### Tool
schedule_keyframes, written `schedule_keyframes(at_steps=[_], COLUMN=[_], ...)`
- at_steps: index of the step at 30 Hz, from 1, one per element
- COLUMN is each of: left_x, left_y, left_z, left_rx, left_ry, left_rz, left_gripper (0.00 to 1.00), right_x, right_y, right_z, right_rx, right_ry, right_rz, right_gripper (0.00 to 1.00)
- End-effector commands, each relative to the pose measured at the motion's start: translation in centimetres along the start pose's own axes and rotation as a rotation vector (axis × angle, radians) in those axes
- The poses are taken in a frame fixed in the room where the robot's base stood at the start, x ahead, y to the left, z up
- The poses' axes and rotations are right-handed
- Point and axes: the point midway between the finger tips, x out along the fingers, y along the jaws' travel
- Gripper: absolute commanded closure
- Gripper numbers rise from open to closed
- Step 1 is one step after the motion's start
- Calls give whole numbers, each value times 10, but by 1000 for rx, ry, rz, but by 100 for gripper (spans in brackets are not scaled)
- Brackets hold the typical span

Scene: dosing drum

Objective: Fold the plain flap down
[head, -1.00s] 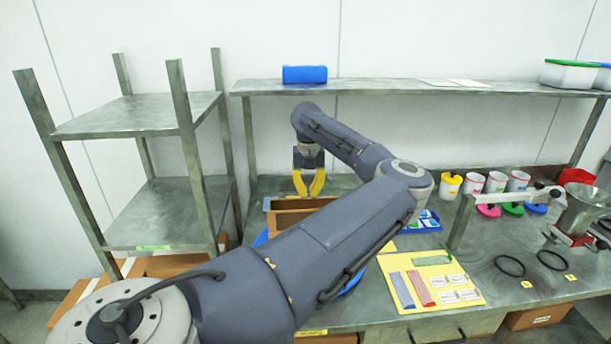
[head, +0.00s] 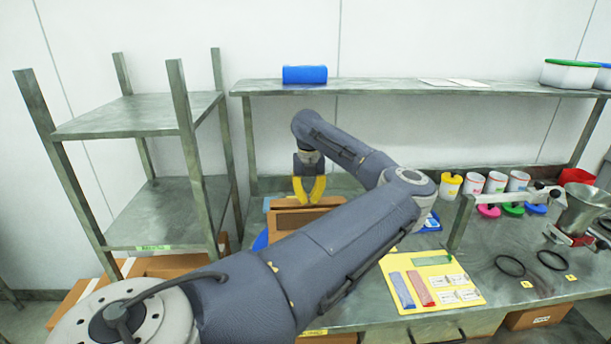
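An open brown cardboard box (head: 289,219) stands on the steel bench, its front side partly hidden behind my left arm. A brown flap (head: 284,203) shows along the box's far edge; I cannot tell from here whether it is the plain one. My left gripper (head: 308,203) points down at this far flap, its yellow fingers spread apart with nothing visible between them. The fingertips are at or just above the flap; contact cannot be made out. My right gripper is not in view.
A blue item (head: 429,222) lies behind my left forearm. A yellow mat (head: 432,281) with coloured strips and white cards lies right of the box. An empty steel rack (head: 165,215) stands left. A shelf (head: 400,87) runs above the bench.

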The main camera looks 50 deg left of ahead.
Motion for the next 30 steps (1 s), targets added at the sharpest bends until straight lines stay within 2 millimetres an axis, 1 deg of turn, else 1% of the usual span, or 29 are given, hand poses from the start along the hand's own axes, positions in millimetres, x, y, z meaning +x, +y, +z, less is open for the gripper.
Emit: schedule_keyframes(at_steps=[30], left_x=[24], left_y=[0], left_z=[0], left_rx=[0], left_ry=[0], left_rz=[-1], left_gripper=[100], right_x=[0], right_y=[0], right_z=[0], right_rx=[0], right_ry=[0], right_rz=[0], right_gripper=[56])
